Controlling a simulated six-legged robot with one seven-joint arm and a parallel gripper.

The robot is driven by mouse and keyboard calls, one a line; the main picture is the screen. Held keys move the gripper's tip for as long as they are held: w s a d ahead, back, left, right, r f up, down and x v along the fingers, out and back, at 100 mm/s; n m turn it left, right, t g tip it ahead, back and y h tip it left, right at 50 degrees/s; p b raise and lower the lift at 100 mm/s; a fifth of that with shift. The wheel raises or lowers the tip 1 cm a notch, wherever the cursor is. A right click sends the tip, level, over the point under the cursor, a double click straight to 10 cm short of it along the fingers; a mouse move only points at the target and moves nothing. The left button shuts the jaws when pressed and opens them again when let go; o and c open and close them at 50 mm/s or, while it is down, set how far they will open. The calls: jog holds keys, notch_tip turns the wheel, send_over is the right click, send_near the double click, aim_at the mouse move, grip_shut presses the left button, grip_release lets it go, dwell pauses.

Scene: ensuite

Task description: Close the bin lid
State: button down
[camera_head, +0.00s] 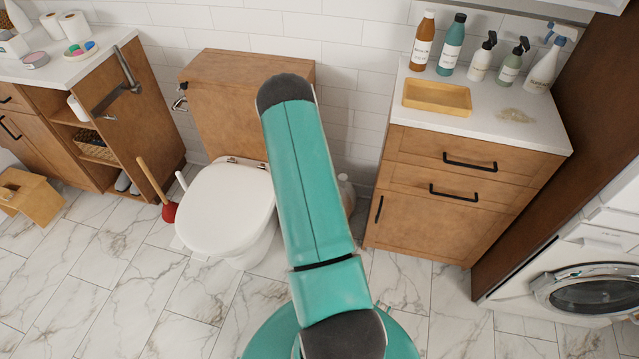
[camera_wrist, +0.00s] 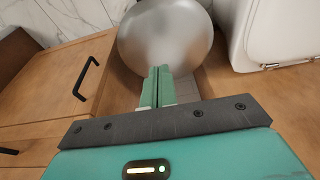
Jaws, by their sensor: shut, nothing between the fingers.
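A rounded, brushed-silver metal surface (camera_wrist: 166,30), which looks like part of the bin, fills the top middle of the wrist view. I cannot tell from this view whether it is the lid or the body. In the head view, a small pale grey part of the bin (camera_head: 347,192) shows between the toilet and the right cabinet, mostly hidden behind my arm. My gripper (camera_wrist: 160,72) has its green fingers together and empty. Its tips overlap the lower edge of the silver surface in the picture; I cannot tell whether they touch. The gripper is hidden in the head view.
The white toilet (camera_head: 226,208), lid down, stands left of my arm. A wooden cabinet (camera_head: 455,190) with black handles stands right, bearing bottles and a yellow tray (camera_head: 437,97). A plunger (camera_head: 168,210) is left of the toilet. Marble floor (camera_head: 90,270) is clear at front left.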

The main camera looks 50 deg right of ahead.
jog(key=s+a+f+t+h, duration=0.1)
jog(key=a+f+h, duration=0.2)
jog(key=f, duration=0.6)
jog(key=s+a+f+t+h, duration=0.1)
jog(key=a+f, duration=0.3)
jog(key=f, duration=0.5)
jog(key=shift+s+t+h, duration=0.3)
jog(key=shift+s+h, duration=0.3)
jog(key=shift+h, duration=0.3)
jog(key=shift+a, duration=0.1)
jog(key=shift+w, duration=0.1)
